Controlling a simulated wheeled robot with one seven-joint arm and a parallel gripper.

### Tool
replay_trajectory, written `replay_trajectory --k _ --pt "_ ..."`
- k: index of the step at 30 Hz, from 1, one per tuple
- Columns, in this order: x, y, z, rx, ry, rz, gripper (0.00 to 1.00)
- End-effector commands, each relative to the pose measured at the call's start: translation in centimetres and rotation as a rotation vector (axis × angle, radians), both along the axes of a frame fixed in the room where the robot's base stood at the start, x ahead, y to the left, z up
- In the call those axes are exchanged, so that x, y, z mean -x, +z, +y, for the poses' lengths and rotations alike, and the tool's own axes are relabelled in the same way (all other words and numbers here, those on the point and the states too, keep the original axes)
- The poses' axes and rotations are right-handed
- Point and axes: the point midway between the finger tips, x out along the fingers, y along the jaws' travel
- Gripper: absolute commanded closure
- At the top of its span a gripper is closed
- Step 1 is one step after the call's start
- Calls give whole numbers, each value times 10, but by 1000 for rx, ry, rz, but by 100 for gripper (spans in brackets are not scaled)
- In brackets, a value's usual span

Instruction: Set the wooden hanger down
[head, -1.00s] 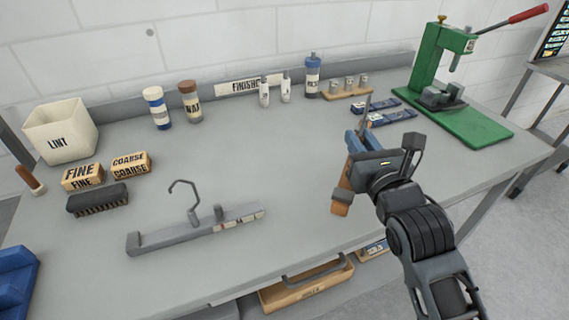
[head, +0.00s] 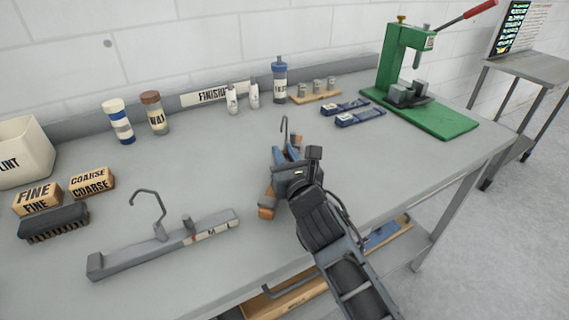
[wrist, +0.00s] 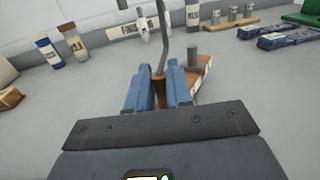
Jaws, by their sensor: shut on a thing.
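The wooden hanger (head: 267,206) is in my gripper (head: 287,154), over the right half of the grey bench. Its brown end sticks out left of the gripper and its thin hook (head: 284,128) points up. In the wrist view the blue fingers (wrist: 160,82) are shut on the hanger's middle below the hook, and a wooden arm with a pale label (wrist: 201,78) extends to the right. My gripper and wrist hide most of the hanger in the head view. I cannot tell whether it touches the bench (head: 330,190).
A grey hanger (head: 130,257) lies on the bench to the left. Bottles, small tins (head: 317,87) and blue packets (head: 360,117) stand behind. A green press (head: 445,121) is at the back right. Bare bench lies between the grey hanger and my gripper.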

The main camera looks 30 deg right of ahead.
Motion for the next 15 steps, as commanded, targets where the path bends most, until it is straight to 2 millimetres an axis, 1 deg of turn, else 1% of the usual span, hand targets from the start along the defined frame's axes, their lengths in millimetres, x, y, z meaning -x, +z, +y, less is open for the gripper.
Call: replay_trajectory --k 1,3,15 --pt "0 -10 0 1 0 0 100" --pt "0 -15 0 0 -1 -1 100" --pt "0 -18 0 0 0 -2 100"
